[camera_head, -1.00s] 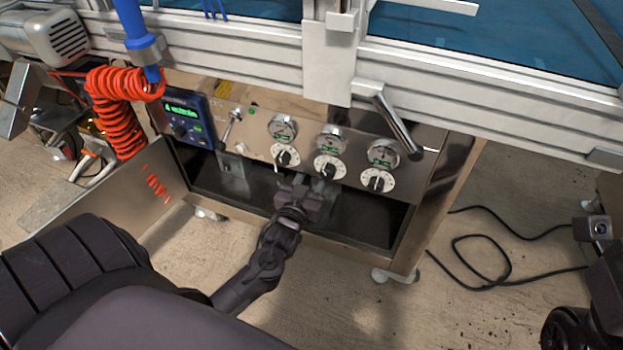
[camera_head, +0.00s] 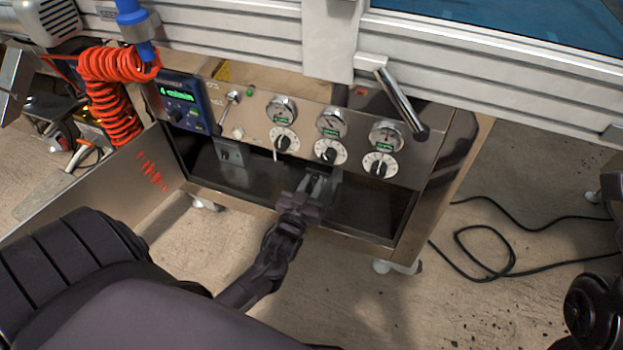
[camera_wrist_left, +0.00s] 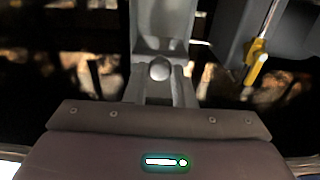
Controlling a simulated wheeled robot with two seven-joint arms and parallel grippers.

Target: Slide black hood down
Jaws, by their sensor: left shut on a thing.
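My left gripper (camera_head: 320,186) reaches up to the dark opening (camera_head: 377,211) under the control panel, just below the middle and right dials. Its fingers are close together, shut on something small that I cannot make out. In the left wrist view the grey fingers (camera_wrist_left: 163,70) point up in the middle against a dark background. I cannot single out the black hood with certainty; dark surfaces fill the recess around the fingers. My right gripper is not in view; only a dark part of my body shows at the lower right.
The steel panel above carries a blue display unit (camera_head: 184,102), gauges and dials (camera_head: 283,138). A slanted metal handle (camera_head: 402,103) hangs at its right. An orange coiled hose (camera_head: 112,100) hangs at the left. A black cable (camera_head: 500,262) lies on the floor at the right.

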